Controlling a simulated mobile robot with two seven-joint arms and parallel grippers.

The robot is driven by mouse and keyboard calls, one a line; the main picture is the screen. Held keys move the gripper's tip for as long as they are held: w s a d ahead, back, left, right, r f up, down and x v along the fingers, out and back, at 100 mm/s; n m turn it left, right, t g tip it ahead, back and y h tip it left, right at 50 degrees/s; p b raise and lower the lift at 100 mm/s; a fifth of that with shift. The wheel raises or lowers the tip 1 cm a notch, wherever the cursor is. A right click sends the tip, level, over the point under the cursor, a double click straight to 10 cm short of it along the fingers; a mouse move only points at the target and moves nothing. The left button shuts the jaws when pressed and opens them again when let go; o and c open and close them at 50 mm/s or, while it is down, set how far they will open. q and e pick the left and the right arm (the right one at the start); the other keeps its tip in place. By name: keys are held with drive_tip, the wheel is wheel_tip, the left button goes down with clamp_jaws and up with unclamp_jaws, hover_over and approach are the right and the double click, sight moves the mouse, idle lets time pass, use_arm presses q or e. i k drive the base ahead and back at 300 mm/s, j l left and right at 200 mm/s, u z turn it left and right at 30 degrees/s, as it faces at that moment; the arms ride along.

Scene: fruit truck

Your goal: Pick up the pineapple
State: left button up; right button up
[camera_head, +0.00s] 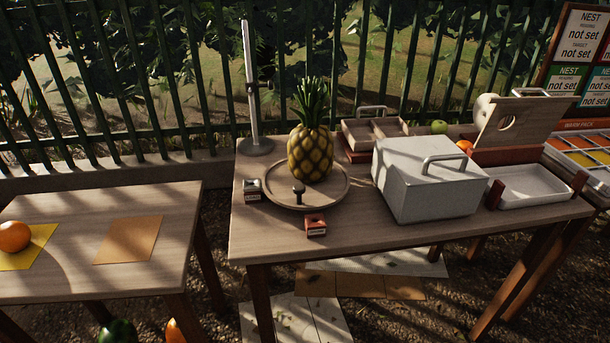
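The pineapple (311,153) stands upright on a round wooden tray (280,199) on the main table. It has a yellow-brown body with dark lines and a green leafy crown. A small dark knob stands on the tray in front of it. Neither of my grippers shows in the head view, and nothing touches the pineapple from above or from the sides.
A white lidded box (425,178) stands right of the tray, and a tall pole on a round base (256,146) stands behind left. Two small blocks, one grey (252,190) and one red-brown (315,225), sit by the tray. An orange (14,236) lies on the left table.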

sight(311, 155)
drive_tip(key=i+u, duration=0.1)
drive_tip(key=u, duration=0.35)
drive_tip(key=i+u, duration=0.15)
drive_tip(key=u, duration=0.25)
drive_tip(key=i+u, duration=0.1)
drive_tip(key=u, duration=0.35)
